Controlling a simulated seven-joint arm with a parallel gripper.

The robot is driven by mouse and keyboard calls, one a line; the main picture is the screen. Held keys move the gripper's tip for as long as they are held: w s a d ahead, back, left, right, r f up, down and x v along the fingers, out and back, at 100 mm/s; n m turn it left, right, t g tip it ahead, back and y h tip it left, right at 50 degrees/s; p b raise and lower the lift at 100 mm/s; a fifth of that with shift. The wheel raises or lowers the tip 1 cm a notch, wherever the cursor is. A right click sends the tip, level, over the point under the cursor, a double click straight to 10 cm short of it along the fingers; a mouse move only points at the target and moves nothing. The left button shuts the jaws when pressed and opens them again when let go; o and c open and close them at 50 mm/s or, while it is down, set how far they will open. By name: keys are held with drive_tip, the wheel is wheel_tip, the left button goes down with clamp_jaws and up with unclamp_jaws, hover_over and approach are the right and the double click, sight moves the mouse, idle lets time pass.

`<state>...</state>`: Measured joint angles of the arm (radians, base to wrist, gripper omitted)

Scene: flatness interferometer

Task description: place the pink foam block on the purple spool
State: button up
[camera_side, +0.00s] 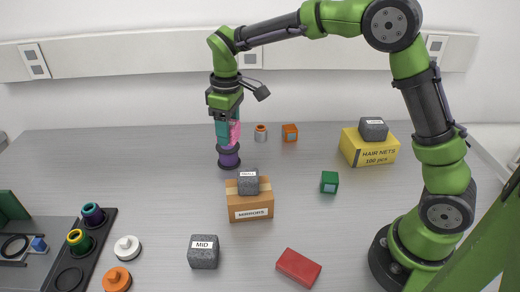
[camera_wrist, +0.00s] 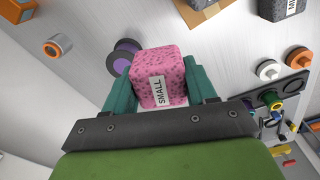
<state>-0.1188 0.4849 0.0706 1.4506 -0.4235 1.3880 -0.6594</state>
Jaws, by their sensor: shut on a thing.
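My gripper (camera_side: 229,136) points down at the back left of the bench, its teal fingers shut on the pink foam block (camera_side: 236,131). In the wrist view the block (camera_wrist: 157,72) sits between the two fingers (camera_wrist: 161,82), with a label reading SMALL facing the camera. The purple spool (camera_side: 229,158) stands upright on the bench below the gripper. In the wrist view the spool (camera_wrist: 121,63) shows just past the block, to its left and partly hidden by it. I cannot tell whether the block touches the spool's top.
A MIRRORS box (camera_side: 250,206) with a grey SMALL block (camera_side: 248,181) on it stands in front of the spool. A grey-orange spool (camera_side: 261,132) and an orange cube (camera_side: 290,132) stand to its right. Bare bench lies left of the spool.

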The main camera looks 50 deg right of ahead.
drive_tip(key=s+d+n, duration=0.1)
drive_tip(key=s+d, duration=0.4)
drive_tip(key=n, duration=0.3)
approach(228, 155)
drive_tip(key=w, duration=0.1)
drive_tip(key=w+d+f, duration=0.2)
drive_tip(key=shift+w, duration=0.1)
drive_tip(key=shift+f, duration=1.7)
drive_tip(key=shift+f, duration=0.15)
drive_tip(key=o, duration=1)
